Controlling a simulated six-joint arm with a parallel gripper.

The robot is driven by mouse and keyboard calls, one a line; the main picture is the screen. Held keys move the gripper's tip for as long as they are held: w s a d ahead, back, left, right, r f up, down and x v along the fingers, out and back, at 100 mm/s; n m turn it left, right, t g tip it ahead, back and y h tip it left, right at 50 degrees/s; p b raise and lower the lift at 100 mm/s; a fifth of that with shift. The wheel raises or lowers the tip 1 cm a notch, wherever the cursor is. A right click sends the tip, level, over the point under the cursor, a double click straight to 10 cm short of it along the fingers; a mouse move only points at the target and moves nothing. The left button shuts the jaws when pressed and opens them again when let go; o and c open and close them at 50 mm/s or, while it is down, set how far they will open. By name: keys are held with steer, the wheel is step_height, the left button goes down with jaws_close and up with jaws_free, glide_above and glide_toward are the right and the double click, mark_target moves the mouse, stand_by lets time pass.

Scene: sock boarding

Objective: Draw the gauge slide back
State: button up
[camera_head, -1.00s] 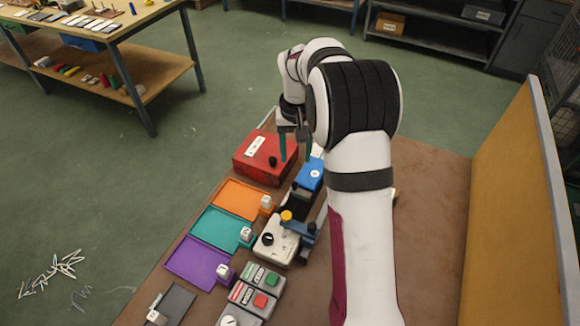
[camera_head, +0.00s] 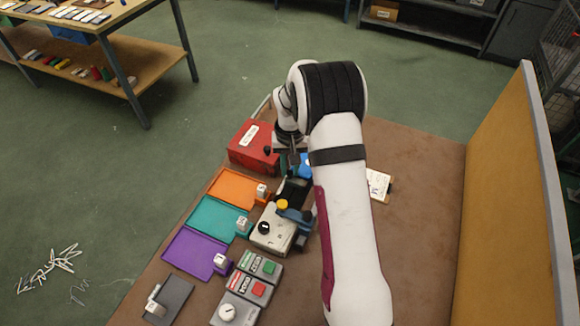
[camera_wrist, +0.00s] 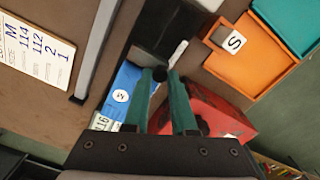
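The gauge has a blue block (camera_wrist: 121,92) with a round white M label in the wrist view. I take it to be the gauge slide. In the head view the blue block (camera_head: 305,166) shows only partly beside my arm. A small dark knob (camera_wrist: 159,74) stands at its edge in the wrist view. My gripper (camera_wrist: 161,75) has two teal fingers standing apart, one on each side of the knob. I cannot make out contact with it. In the head view my arm hides most of the gripper.
A red box (camera_head: 251,147) stands close beside the gripper. Orange (camera_head: 235,187), teal (camera_head: 212,218) and purple (camera_head: 192,250) trays lie left of the cream device (camera_head: 270,232). A written card (camera_head: 379,184) lies right of my arm. The bench's right side is mostly clear.

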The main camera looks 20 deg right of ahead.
jaws_close()
stand_by(0.9)
steer(key=s+a, duration=0.3)
steer(key=shift+s+a, duration=0.3)
steer(key=o, duration=0.7)
jaws_free()
steer(key=shift+c, duration=0.2)
step_height(320, 180, up, 16)
steer(key=shift+f, duration=0.1)
